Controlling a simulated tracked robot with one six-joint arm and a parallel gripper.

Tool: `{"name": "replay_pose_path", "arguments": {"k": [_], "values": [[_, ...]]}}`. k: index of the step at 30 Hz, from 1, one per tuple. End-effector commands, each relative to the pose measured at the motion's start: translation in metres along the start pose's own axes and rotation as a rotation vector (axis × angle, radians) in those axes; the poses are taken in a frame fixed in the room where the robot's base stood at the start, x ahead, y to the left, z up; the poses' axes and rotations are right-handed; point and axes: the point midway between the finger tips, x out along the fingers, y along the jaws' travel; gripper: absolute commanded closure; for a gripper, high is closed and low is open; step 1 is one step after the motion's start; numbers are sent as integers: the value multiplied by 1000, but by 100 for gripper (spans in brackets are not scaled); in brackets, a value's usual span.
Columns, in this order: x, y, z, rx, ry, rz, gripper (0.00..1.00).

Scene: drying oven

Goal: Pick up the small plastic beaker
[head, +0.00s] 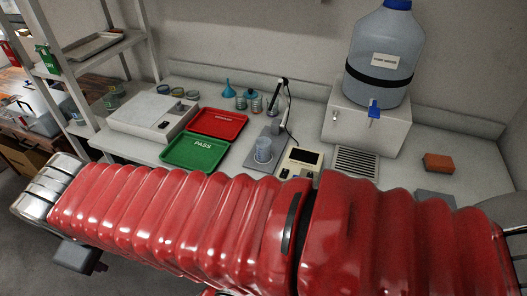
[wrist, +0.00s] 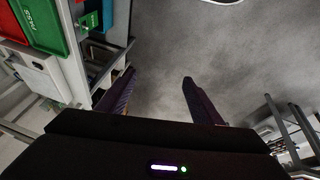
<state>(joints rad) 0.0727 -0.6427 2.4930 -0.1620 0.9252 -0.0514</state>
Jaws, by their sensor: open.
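A small clear plastic beaker (head: 263,150) stands upright on a grey plate beside the green tray in the head view. It looks empty or nearly clear, with faint markings. In the wrist view my gripper (wrist: 155,92) is open and empty, its two dark fingers apart over the grey floor. The beaker does not show in the wrist view. In the head view my red-sleeved arm lies across the foreground, in front of the bench, and the fingers cannot be made out there.
A green PASS tray (head: 195,152) and a red tray (head: 217,123) lie left of the beaker. A probe stand (head: 283,98) rises behind it, and a meter (head: 300,162) sits to its right. A large water jug (head: 385,50) and an orange block (head: 437,163) are further right.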

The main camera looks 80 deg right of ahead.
Motion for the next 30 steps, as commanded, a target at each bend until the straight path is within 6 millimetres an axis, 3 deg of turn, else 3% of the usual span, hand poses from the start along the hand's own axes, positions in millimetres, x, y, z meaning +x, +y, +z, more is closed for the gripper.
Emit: {"name": "replay_pose_path", "arguments": {"k": [9,21,30], "values": [[47,98,42,-200,-318,232,40],[76,210,100,-510,-740,376,40],[94,282,141,-780,-1031,380,40]]}}
